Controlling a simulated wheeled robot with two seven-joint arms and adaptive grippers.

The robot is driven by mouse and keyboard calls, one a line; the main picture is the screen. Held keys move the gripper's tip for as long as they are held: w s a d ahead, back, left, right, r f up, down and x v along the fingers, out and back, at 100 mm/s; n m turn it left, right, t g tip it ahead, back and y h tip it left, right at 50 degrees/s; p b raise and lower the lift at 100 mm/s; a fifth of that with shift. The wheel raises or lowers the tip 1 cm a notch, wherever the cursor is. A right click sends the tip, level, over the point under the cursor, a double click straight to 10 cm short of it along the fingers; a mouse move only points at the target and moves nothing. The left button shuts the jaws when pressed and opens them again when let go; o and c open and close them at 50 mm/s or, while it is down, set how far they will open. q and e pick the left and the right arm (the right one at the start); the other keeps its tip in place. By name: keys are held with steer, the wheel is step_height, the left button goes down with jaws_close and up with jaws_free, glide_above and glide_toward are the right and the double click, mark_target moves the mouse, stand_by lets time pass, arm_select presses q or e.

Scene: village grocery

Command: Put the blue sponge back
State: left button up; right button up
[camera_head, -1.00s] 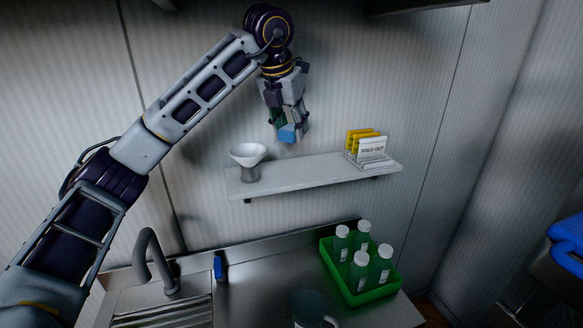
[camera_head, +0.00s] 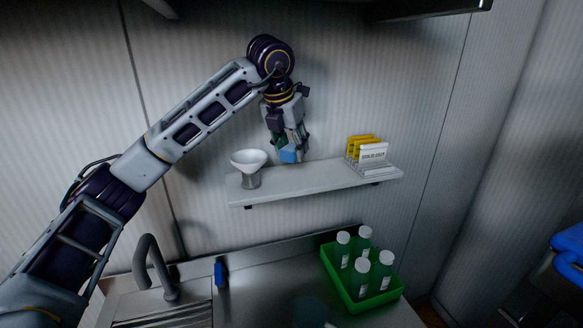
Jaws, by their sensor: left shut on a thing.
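The blue sponge (camera_head: 290,156) is between the fingers of my left gripper (camera_head: 290,145). My left gripper is shut on it and points down. The sponge is just above or at the white wall shelf (camera_head: 320,181), near its middle. I cannot tell whether it touches the shelf. The gripper fingers hide part of the sponge. My right gripper is not in view.
On the shelf, a white bowl on a grey stand (camera_head: 249,167) is left of the sponge. A rack with yellow cards and a sign (camera_head: 371,155) is to the right. Below are a tap (camera_head: 158,269) and a green crate of bottles (camera_head: 377,303).

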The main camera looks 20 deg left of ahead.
mark_target(292, 180)
arm_select(q)
steer(key=shift+f, duration=1.2)
steer(key=shift+f+p, duration=0.45)
steer(key=shift+f, duration=1.45)
steer(key=shift+f, duration=0.15)
steer(key=o, duration=0.6)
steer(key=shift+c, duration=0.2)
steer(key=shift+r, duration=0.2)
steer(key=shift+b+v, duration=0.85)
steer(key=shift+v, duration=5.15)
